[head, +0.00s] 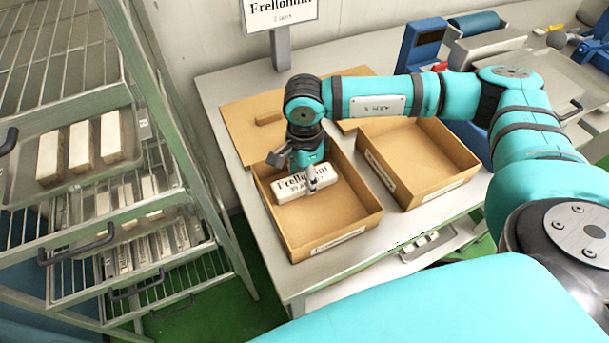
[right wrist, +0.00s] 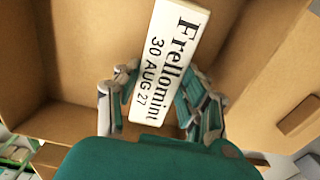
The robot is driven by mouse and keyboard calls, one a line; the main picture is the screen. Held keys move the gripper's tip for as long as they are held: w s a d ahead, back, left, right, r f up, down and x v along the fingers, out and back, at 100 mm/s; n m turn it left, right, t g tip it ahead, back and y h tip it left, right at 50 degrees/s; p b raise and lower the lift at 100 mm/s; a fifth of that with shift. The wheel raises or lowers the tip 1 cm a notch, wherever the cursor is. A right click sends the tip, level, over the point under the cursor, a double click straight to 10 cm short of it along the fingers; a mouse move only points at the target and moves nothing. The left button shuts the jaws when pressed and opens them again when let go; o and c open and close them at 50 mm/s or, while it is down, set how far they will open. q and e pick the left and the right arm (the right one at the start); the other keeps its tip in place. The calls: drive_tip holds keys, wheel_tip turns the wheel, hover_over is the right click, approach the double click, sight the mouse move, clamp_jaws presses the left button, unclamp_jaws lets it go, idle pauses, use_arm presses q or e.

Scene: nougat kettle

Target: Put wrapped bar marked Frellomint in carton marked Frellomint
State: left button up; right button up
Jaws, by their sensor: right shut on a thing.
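The white wrapped bar (head: 297,185) reads "Frellomint" and "30 AUG 27"; its print also shows in the right wrist view (right wrist: 168,62). My right gripper (head: 301,172) is shut on the bar, with a finger on each side of it in the right wrist view (right wrist: 160,98). The bar is over or inside the open left carton (head: 350,222), near its back left part. I cannot tell whether it touches the carton floor. The carton's front label is too small to read surely; a sign (head: 281,12) reading "Frellomint" stands behind. My left gripper is not in view.
A second open carton (head: 425,160), empty where visible, stands to the right on the same table (head: 222,88). A metal rack (head: 175,150) with trays of pale bars (head: 81,146) stands at the left. My right arm crosses above the cartons. Equipment fills the back right.

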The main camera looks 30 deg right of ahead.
idle(0.4)
drive_tip(key=o, duration=1.4)
drive_tip(key=shift+c, duration=0.2)
drive_tip(key=shift+o, duration=0.2)
drive_tip(key=o, duration=0.4)
drive_tip(key=shift+c, duration=0.2)
drive_tip(key=shift+r+p, duration=1.95)
drive_tip(key=shift+r, duration=2)
